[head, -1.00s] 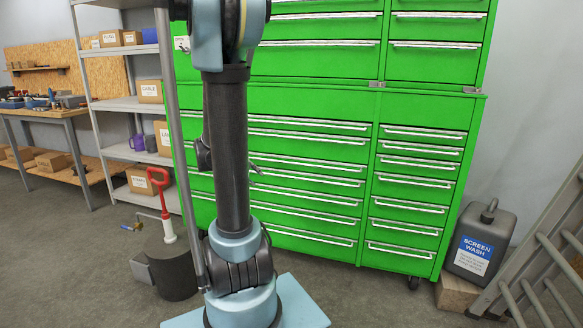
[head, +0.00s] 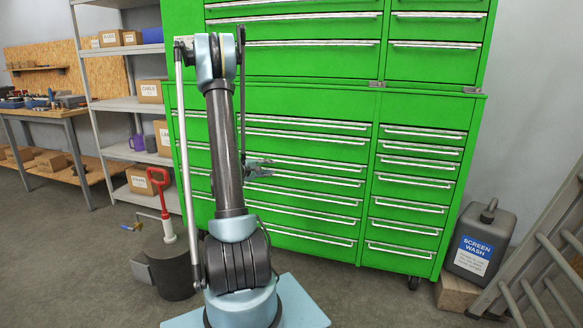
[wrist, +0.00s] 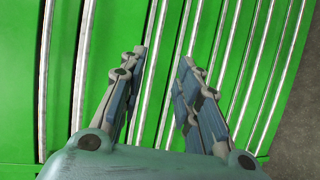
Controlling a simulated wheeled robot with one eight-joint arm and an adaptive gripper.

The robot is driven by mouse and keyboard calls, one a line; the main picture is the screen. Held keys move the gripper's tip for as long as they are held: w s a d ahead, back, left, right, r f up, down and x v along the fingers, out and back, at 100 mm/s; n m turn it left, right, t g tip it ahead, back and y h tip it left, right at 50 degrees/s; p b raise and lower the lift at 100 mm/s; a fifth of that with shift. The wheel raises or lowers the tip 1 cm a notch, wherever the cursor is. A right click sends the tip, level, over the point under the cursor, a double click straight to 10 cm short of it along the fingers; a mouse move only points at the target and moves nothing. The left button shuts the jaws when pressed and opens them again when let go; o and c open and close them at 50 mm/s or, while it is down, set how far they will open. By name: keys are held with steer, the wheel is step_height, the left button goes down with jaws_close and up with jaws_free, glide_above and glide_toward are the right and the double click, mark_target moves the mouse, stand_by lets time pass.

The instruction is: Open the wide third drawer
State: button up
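The green tool cabinet's lower part has a wide column of drawers on the left, each with a long silver handle. The wide third drawer (head: 325,171), counted from the top of that column, looks shut, and my arm hides its left part. In the head view my gripper (head: 268,168) is in front of the wide drawers, near the height of the third handle. In the wrist view my gripper (wrist: 163,55) is open and empty, its fingers apart before the handles, which run near vertical there. I cannot tell whether it touches any handle.
A narrow drawer column (head: 408,185) stands right of the wide one, all shut. A grey jug (head: 480,240) and a leaning ladder (head: 545,260) are at the right. A dark round block (head: 170,270) and a shelf rack (head: 110,105) are at the left. Grey floor is open in front.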

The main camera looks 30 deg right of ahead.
steer(key=x, duration=1.7)
steer(key=shift+w+d, duration=0.2)
steer(key=shift+d, duration=0.15)
jaws_close()
